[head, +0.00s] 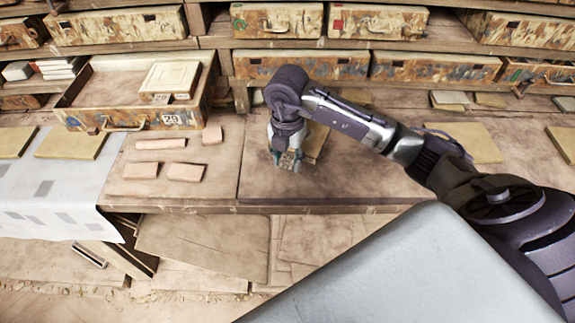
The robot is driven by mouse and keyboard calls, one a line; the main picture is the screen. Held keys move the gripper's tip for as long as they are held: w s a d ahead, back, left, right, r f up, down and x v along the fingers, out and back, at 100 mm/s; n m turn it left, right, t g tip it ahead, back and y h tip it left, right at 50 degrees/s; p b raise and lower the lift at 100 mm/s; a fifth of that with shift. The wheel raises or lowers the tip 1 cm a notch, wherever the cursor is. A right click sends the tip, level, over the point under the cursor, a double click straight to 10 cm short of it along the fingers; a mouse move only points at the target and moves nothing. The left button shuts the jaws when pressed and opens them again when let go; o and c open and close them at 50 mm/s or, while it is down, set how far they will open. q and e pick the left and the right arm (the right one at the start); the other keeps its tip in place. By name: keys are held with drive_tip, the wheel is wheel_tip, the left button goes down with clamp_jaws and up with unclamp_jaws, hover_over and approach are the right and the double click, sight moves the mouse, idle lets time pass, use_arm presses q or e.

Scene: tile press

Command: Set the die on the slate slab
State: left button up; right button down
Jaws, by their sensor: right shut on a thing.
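My right gripper (288,162) points down low over the middle of the workbench. It is shut on a small brownish block (290,158), which I take to be the die; the fingers hide most of it. I cannot tell whether the block touches the surface below. My left gripper is not in view.
Several pinkish clay pieces (186,172) lie to the left on the workbench (340,182). Behind them is an open drawer tray (85,118) with a pale block (170,77). More flat slabs (470,141) lie right. A white cloth (60,190) hangs over the left front edge.

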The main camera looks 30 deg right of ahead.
sight(287, 176)
wheel_tip(287, 176, down, 3)
drive_tip(key=shift+p, duration=0.6)
drive_tip(key=shift+f, duration=0.45)
drive_tip(key=shift+f, duration=0.1)
drive_tip(key=c, duration=0.7)
unclamp_jaws()
drive_tip(key=shift+o, duration=0.2)
wheel_tip(287, 176, up, 11)
drive_tip(key=shift+b, duration=1.1)
drive_tip(key=shift+r, duration=0.6)
